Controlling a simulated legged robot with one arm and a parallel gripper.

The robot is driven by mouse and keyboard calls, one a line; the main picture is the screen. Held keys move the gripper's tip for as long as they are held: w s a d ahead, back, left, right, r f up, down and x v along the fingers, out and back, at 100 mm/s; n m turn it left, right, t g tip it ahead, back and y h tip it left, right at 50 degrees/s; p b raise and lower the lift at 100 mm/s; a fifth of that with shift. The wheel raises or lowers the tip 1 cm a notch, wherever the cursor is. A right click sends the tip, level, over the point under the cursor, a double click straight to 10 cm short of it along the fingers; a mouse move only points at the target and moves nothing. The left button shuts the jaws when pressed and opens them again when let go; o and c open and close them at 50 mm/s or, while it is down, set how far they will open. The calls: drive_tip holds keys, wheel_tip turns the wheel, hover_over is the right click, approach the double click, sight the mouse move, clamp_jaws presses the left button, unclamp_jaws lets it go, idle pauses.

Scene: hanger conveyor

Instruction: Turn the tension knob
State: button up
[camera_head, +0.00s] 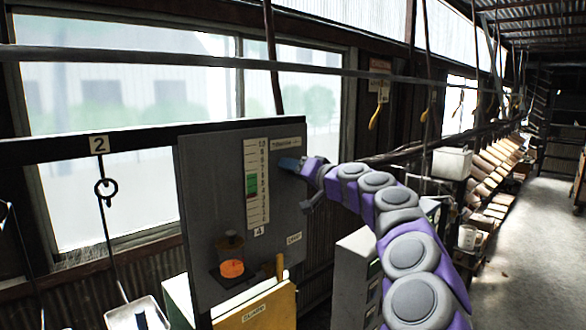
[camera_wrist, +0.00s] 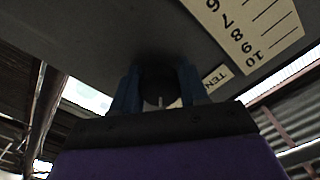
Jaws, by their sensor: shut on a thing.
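The grey panel (camera_head: 205,220) stands upright in front of the windows. It carries a white number scale (camera_head: 256,183) with a green band. My gripper (camera_head: 291,164) reaches the panel's upper right from the right side, and my purple and grey arm curves down from it. In the wrist view, my gripper (camera_wrist: 156,90) has its two blue fingers closed around a dark round knob (camera_wrist: 158,78) with a light mark on it. The scale (camera_wrist: 255,30) and part of a "TEN" label (camera_wrist: 215,76) show beside it. In the head view the gripper hides the knob.
An orange round button (camera_head: 232,268) is low on the panel, with a lever (camera_head: 280,267) to its right. A yellow guard box (camera_head: 262,308) and a grey cabinet (camera_head: 355,270) stand below. A hook (camera_head: 105,190) hangs at left. The aisle floor at right is clear.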

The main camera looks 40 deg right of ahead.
drive_tip(key=shift+m+p, duration=0.3)
drive_tip(key=shift+m, duration=0.5)
drive_tip(key=shift+f, duration=0.1)
drive_tip(key=o, duration=1)
drive_tip(key=shift+d, duration=0.2)
drive_tip(key=shift+s, duration=0.3)
drive_tip(key=s+b, duration=0.1)
drive_tip(key=s, duration=0.4)
drive_tip(key=s+d+b, duration=0.1)
drive_tip(key=s, duration=0.5)
drive_tip(key=s+b, duration=0.1)
drive_tip(key=s, duration=0.4)
drive_tip(key=shift+s+d, duration=0.25)
drive_tip(key=shift+s, duration=0.1)
